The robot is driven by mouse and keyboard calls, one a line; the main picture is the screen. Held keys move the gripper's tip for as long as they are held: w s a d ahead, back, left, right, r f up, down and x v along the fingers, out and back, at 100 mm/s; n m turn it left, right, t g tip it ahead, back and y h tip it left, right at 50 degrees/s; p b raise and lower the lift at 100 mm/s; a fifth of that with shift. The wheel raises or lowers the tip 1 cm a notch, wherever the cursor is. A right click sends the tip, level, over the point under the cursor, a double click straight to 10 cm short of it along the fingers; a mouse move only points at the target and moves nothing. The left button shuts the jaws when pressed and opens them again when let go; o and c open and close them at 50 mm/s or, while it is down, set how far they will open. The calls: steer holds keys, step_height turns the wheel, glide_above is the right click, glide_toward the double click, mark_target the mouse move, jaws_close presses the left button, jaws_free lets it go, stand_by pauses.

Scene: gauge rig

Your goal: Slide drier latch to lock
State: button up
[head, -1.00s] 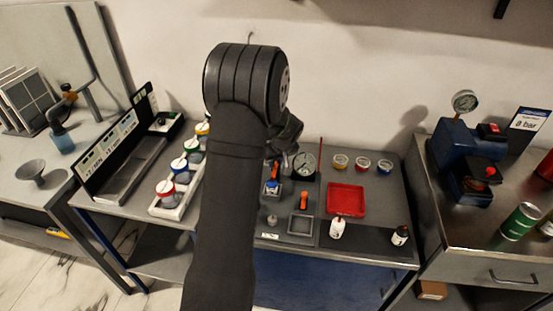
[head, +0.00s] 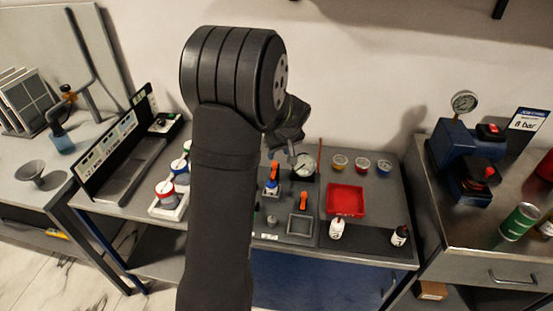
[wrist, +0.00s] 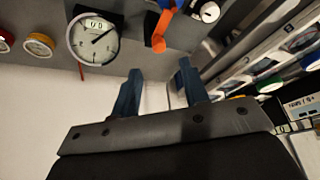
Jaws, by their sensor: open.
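I cannot tell for certain which part is the drier latch. A blue fitting with an orange lever (head: 272,182) stands on the middle bench; its orange and blue parts also show at the top of the wrist view (wrist: 162,28). A separate orange piece (head: 304,201) lies to its right. My gripper (wrist: 160,86) is open, its two blue-grey fingers apart with nothing between them. In the head view my gripper (head: 291,155) is partly hidden by my wrist, above the back of the bench near the round dial gauge (head: 304,167). The gauge also shows in the wrist view (wrist: 93,38).
A red tray (head: 346,200), small bottles (head: 337,229) and coloured cups (head: 361,165) are right of the fittings. A white rack with capped jars (head: 167,193) stands left, partly behind my arm. A blue pump unit (head: 455,145) is on the right bench.

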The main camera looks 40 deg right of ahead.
mark_target(275, 163)
steer(key=v, duration=0.9)
steer(key=shift+s+r, duration=0.15)
steer(key=shift+r, duration=0.2)
steer(key=x, duration=1.7)
steer(key=shift+f, duration=0.25)
steer(key=shift+w+d, duration=0.25)
steer(key=shift+w, duration=0.05)
